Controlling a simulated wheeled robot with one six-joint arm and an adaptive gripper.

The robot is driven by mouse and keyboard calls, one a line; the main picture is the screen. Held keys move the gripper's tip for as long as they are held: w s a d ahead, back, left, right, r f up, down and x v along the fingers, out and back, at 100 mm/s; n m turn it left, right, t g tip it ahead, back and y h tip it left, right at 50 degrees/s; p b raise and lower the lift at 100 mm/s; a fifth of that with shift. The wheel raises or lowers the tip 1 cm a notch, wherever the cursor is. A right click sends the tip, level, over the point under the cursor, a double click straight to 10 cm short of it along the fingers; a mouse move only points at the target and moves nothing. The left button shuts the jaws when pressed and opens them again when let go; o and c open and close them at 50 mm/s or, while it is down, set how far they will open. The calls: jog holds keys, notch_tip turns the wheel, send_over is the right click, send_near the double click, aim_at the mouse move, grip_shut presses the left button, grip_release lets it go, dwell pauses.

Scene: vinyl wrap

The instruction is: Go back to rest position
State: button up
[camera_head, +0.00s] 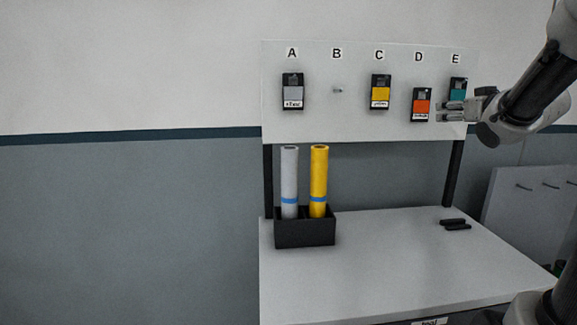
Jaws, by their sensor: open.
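My gripper (449,112) is in the upper right, its fingers pointing left in front of the white board (350,125). It is open, with nothing seen between its fingers. The fingers overlap the lower part of the teal card (458,86) under letter E. The orange card (421,103) under D hangs just left of the fingertips. I cannot tell whether the fingers touch the board or either card. My arm comes in from the right edge.
A grey-white card (293,91) hangs under A, a yellow card (381,92) under C, a bare peg (338,90) under B. A black holder (305,233) with a white roll (290,180) and a yellow roll (319,180) stands on the table (380,265). Dark bars (454,223) lie right.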

jog(key=s+d+f+m+g+h, duration=0.25)
jog(key=s+d+f+g, duration=0.25)
jog(key=s+f, duration=0.3)
jog(key=s+a+f+g, duration=0.5)
jog(key=s+f, duration=0.2)
jog(key=s, duration=0.3)
jog(key=s+a+f+n+g+y, duration=0.1)
jog(key=s+a+y, duration=0.3)
jog(key=s+a, duration=0.7)
jog(key=a+n, duration=0.1)
jog(key=a, duration=0.1)
jog(key=shift+a+n+g, duration=0.35)
jog(key=shift+a+g, duration=0.05)
